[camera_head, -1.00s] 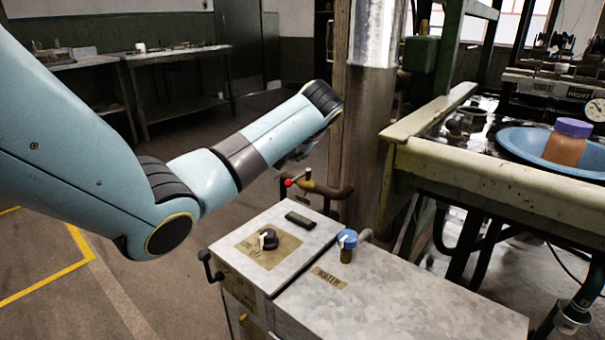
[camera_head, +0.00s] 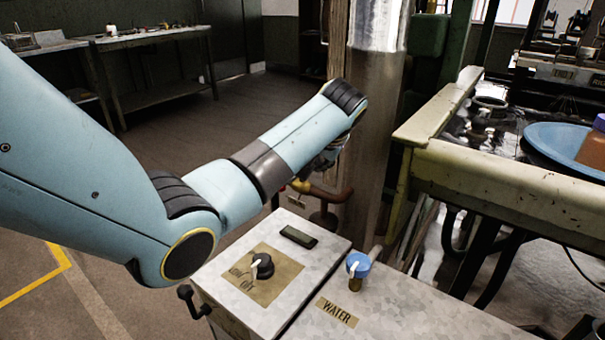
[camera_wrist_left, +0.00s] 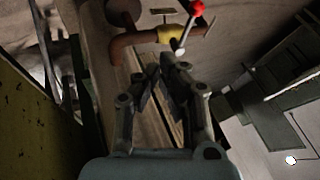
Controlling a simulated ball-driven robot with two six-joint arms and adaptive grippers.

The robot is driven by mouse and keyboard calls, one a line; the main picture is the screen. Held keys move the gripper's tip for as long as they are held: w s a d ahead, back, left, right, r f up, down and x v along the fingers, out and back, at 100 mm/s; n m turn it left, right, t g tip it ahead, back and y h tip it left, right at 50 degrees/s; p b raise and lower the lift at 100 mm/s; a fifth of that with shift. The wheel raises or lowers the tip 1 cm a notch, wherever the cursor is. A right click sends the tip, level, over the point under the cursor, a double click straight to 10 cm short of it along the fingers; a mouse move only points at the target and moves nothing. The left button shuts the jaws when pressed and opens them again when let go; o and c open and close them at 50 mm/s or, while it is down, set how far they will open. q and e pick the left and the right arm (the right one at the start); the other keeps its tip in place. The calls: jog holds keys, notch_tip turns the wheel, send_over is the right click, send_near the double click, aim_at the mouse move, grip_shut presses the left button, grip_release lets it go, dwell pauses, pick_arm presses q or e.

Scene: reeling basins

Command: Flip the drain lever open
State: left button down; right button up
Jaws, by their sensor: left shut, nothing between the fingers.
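The drain lever (camera_wrist_left: 188,30) shows in the left wrist view as a thin metal lever with a red knob at its upper end. It sits on a brass-yellow valve (camera_wrist_left: 167,34) on a rusty pipe (camera_wrist_left: 130,46). My right gripper is out of view.
A metal cabinet (camera_head: 410,310) in front carries a black knob (camera_head: 262,265) and a blue-capped water valve (camera_head: 358,263). A black handle (camera_head: 189,298) juts from its left side. A tall post (camera_head: 366,120) stands behind the gripper. A basin bench (camera_head: 500,182) is at the right.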

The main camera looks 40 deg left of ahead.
pick_arm(q)
jog(key=w+a+f+b, duration=0.2)
jog(key=a+f+b, duration=0.3)
jog(key=a+f, duration=0.3)
jog(key=shift+w+a+f, duration=0.2)
jog(key=shift+w+f, duration=0.05)
jog(key=shift+f, duration=0.2)
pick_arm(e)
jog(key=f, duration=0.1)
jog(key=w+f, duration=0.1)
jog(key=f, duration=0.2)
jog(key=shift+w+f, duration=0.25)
